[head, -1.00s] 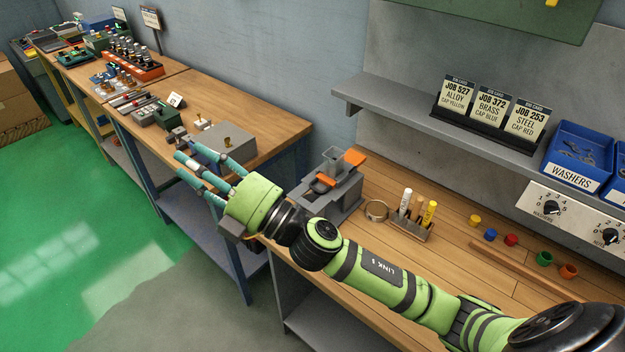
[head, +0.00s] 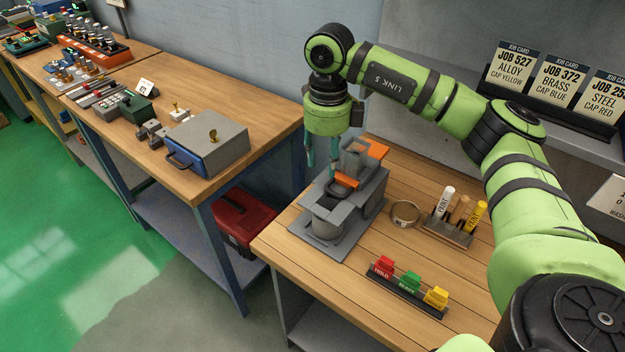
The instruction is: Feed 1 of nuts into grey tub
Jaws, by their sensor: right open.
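A grey dispenser (head: 368,190) with an open-topped hopper and an orange flap (head: 346,181) stands at the bench's left end. A round grey tub (head: 331,224) sits at its front, below the flap. I cannot make out any nuts. My right gripper (head: 322,166) points down, open and empty, above the back left of the dispenser. Its fingertips are close to the hopper, and I cannot tell whether they touch it. My left gripper is not in view.
A ring (head: 405,213), a rack of paint markers (head: 450,233) and a strip of coloured blocks (head: 406,287) stand right of the dispenser. Job cards (head: 558,80) line the shelf behind. A blue-fronted drawer box (head: 207,146) sits on the left bench, across a gap.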

